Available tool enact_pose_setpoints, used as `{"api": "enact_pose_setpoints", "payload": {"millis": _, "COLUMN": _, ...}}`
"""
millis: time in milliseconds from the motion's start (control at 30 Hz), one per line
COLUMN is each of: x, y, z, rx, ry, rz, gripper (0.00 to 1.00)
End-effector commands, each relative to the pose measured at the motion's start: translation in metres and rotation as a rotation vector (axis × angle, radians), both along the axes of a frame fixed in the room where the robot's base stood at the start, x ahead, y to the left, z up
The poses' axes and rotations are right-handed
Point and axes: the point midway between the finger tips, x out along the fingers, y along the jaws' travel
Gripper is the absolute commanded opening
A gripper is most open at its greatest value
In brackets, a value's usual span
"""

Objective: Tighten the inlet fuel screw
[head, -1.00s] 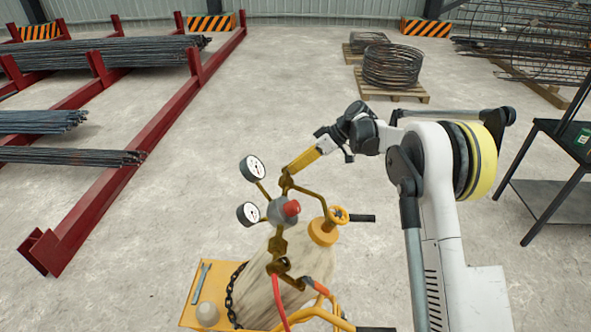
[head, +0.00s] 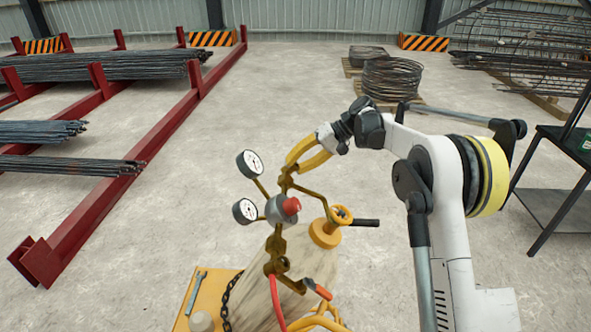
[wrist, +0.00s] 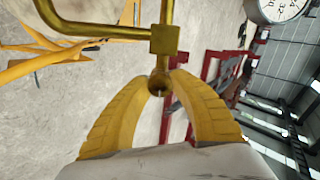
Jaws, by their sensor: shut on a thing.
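My gripper (head: 289,168) has two curved yellow fingers. In the wrist view its fingertips (wrist: 163,85) close on both sides of the screw. In the head view the fingers partly hide this spot.
A yellow handwheel valve (head: 338,215) sits right of the regulator. Red and orange hoses and a dark chain (head: 227,300) hang by the cylinder. A wrench (head: 195,292) lies on the yellow base plate. A red rebar rack (head: 130,160) is left, a dark table (head: 560,200) right.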

Motion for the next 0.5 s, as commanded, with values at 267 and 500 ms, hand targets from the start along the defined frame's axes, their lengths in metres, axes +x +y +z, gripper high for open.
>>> {"api": "enact_pose_setpoints", "payload": {"millis": 267, "x": 0.0002, "y": -0.0004, "z": -0.0014, "rx": 0.007, "ry": 0.194, "rz": -0.164, "gripper": 0.00}}
{"api": "enact_pose_setpoints", "payload": {"millis": 500, "x": 0.0002, "y": -0.0004, "z": -0.0012, "rx": 0.012, "ry": 0.332, "rz": -0.279, "gripper": 0.00}}
